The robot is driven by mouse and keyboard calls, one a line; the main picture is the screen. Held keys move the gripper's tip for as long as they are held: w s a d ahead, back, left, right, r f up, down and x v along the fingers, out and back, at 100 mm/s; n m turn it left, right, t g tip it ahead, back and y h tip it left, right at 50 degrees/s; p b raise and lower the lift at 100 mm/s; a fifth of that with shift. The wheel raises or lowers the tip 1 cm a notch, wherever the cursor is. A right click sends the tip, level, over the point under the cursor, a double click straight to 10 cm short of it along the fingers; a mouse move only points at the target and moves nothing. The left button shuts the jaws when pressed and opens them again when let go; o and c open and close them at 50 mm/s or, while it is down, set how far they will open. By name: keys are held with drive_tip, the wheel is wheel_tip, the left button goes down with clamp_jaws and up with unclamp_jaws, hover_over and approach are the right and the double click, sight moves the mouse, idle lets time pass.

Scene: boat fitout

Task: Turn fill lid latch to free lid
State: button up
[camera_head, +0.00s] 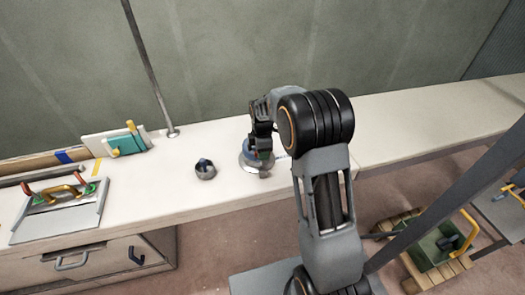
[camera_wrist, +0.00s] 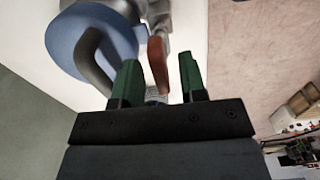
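The fill fitting (camera_head: 250,161) stands on the white counter, mostly hidden behind my gripper in the head view. In the wrist view its round blue lid (camera_wrist: 68,42) shows at upper left with a grey curved handle (camera_wrist: 92,60) across it. A reddish-brown latch (camera_wrist: 157,60) sits beside the lid on a grey mount. My gripper (camera_wrist: 160,64) has its green fingers apart, one on each side of the latch, with visible gaps on both sides. My gripper also shows in the head view (camera_head: 262,155), low over the fitting. Contact with the latch cannot be seen.
A small dark round fitting (camera_head: 205,169) stands left on the counter (camera_head: 190,200). A thin post (camera_head: 150,70) rises behind. The counter right of my arm is clear.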

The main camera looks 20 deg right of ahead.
wheel_tip(320, 180, up, 14)
idle(0.7)
drive_tip(key=shift+f, duration=0.15)
drive_tip(key=s+r+m+t+p, duration=0.2)
drive_tip(key=s+m+t, duration=0.1)
drive_tip(key=s+m, duration=1.4)
drive_tip(key=shift+s+t, duration=0.3)
drive_tip(key=shift+s, duration=2.8)
drive_tip(key=shift+a, duration=0.1)
